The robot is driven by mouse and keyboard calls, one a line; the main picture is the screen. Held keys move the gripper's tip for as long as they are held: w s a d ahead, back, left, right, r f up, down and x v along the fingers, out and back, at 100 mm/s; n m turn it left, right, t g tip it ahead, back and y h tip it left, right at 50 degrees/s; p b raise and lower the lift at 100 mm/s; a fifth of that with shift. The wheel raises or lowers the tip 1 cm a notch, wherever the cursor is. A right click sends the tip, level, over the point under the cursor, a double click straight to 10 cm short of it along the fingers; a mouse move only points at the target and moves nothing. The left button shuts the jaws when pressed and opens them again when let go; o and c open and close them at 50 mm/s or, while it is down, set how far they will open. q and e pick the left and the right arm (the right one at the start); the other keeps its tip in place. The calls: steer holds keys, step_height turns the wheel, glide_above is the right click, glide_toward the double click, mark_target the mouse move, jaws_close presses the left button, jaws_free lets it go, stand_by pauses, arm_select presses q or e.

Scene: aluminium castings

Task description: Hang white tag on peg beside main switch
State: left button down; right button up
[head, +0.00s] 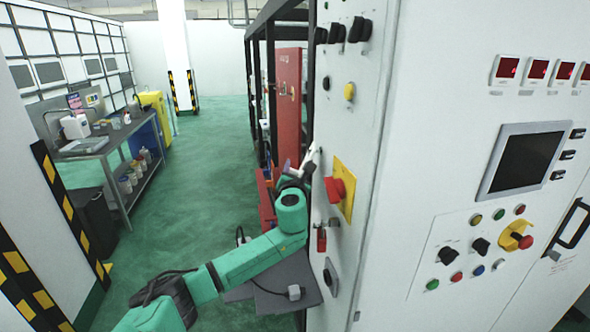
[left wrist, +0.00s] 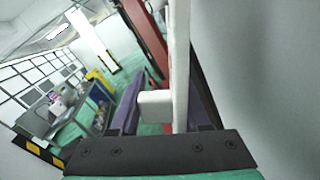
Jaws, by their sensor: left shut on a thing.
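The white tag (head: 314,158) is a small pale piece at the end of my left gripper (head: 303,171), close to the face of the grey cabinet. My left gripper is shut on it, left of and slightly above the main switch, a red knob (head: 340,188) on a yellow plate (head: 347,176). In the left wrist view a pale upright strip (left wrist: 180,65), seen nearly edge-on, rises in front of the dark gripper body (left wrist: 160,152). I cannot make out the peg for certain; the gripper may hide it. My right gripper is not in view.
The cabinet face (head: 337,130) carries black knobs (head: 358,29), a yellow button (head: 349,92) and a small red item (head: 321,239) below the switch. A red post (head: 288,95) and dark frame stand behind my gripper. The green floor (head: 205,150) at left is open.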

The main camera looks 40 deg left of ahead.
arm_select(q)
steer(key=shift+c, duration=1.4)
jaws_free()
steer(key=shift+s+d+f, duration=0.1)
steer(key=shift+s+d, duration=0.25)
steer(key=b+v, duration=0.4)
steer(key=v, duration=0.9)
steer(key=shift+s+d+b, duration=0.15)
steer(key=shift+s+b, duration=0.1)
steer(key=shift+b, duration=0.15)
